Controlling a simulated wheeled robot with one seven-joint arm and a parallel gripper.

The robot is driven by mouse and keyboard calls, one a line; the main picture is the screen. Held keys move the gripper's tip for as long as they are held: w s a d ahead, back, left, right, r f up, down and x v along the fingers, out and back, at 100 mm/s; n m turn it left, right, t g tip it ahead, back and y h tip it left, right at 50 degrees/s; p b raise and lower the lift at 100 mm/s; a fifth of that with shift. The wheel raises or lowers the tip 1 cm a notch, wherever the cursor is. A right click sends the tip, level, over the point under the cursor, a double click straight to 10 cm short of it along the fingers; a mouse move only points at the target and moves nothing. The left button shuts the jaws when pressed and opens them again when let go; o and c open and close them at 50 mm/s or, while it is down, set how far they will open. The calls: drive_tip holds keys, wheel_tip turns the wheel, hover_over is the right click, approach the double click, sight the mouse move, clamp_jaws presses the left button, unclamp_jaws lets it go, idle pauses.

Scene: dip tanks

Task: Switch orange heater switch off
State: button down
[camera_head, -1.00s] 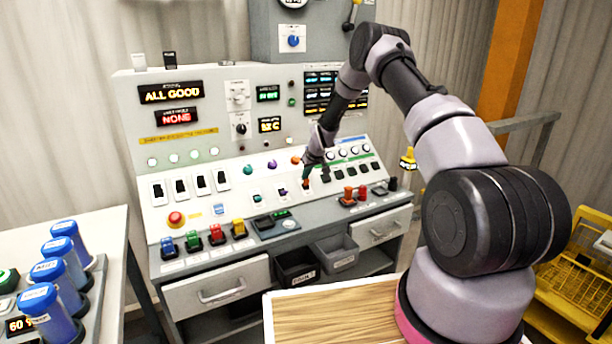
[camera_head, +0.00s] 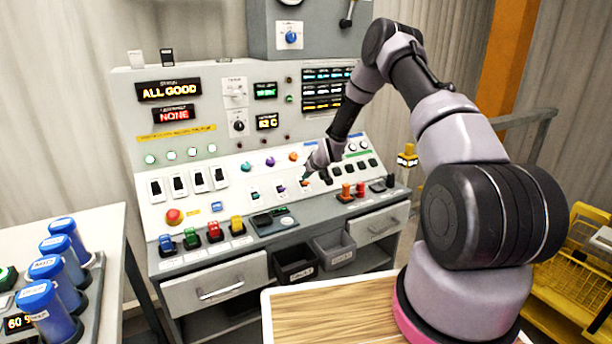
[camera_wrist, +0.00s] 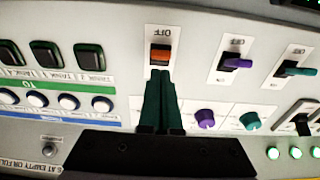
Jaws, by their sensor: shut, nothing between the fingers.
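The orange heater switch (camera_wrist: 160,57) shows in the wrist view on a white plate with an upside-down OFF label at its picture-top end. In the head view the orange switch (camera_head: 303,184) is small, just below my gripper. My gripper (camera_wrist: 160,78) is shut and empty, its dark green fingers together. The fingertips are at the switch's picture-lower edge; I cannot tell whether they touch it. In the head view my gripper (camera_head: 306,177) is over the sloped panel. The orange knob (camera_head: 293,157) shows behind it. The switch's lever position is hard to tell.
A purple switch (camera_wrist: 236,63) and a teal switch (camera_wrist: 295,70) stand beside the orange one. Purple (camera_wrist: 204,118) and teal (camera_wrist: 250,121) knobs are close to the fingers. Dark square buttons (camera_wrist: 89,57) lie left in the wrist view.

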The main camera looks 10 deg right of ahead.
drive_tip(key=shift+s, duration=0.1)
drive_tip(key=shift+s+d, duration=0.2)
drive_tip(key=shift+s, duration=0.45)
drive_tip(key=shift+s, duration=0.1)
